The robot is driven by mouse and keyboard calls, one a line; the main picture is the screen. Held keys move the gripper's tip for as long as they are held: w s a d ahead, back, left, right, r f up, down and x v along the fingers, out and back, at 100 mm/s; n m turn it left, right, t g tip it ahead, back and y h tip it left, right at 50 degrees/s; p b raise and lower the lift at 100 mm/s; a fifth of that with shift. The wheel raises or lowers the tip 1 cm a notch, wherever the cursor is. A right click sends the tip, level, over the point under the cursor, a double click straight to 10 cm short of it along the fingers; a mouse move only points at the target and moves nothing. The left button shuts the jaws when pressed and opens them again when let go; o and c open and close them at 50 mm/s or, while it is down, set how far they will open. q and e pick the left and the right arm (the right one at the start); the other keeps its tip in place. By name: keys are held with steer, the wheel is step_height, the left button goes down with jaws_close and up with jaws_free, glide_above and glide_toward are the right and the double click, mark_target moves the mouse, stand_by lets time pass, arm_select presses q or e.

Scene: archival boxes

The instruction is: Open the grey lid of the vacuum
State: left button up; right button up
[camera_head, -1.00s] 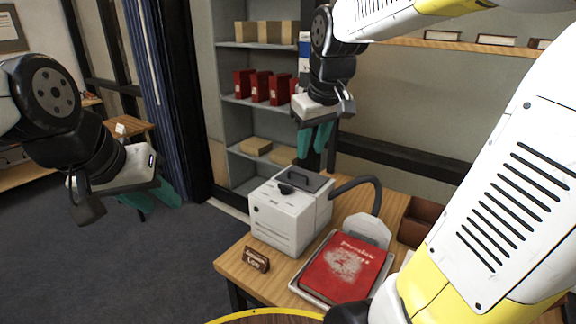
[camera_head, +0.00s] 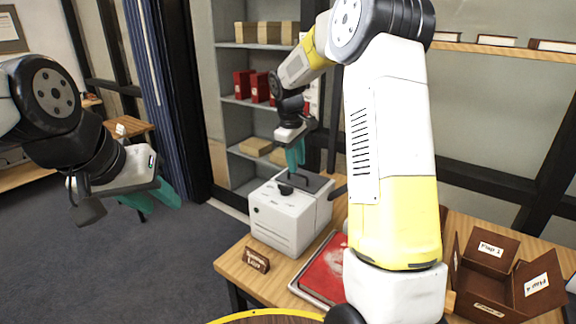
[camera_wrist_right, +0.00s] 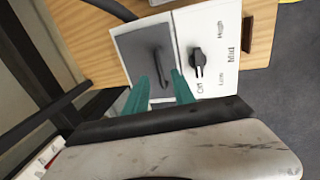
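The vacuum (camera_head: 284,222) is a white box near the table's back left corner. Its grey lid (camera_head: 316,183) lies flat and closed on top, with a dark bar handle. In the right wrist view the grey lid (camera_wrist_right: 133,48) and its handle (camera_wrist_right: 157,68) show beside a black knob (camera_wrist_right: 196,58) marked Off, Low, Mid and High. My right gripper (camera_head: 291,168) is just above the lid, pointing down. In the wrist view its green fingers are apart, with the handle's end between or just beyond their tips (camera_wrist_right: 160,84); contact cannot be told. My left gripper (camera_head: 160,195) hangs at the left, away from the table.
A red book (camera_head: 325,272) lies on a tray in front of the vacuum, partly hidden by my right arm. A small sign (camera_head: 256,260) stands at the table's left front. An open brown box with labelled flaps (camera_head: 490,280) stands at the right. Shelves (camera_head: 240,130) rise behind.

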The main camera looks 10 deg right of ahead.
steer(key=shift+w+d+f, duration=0.1)
steer(key=shift+f, duration=0.6)
steer(key=shift+w+d+f, duration=0.1)
steer(key=shift+f, duration=0.6)
jaws_close()
stand_by(0.4)
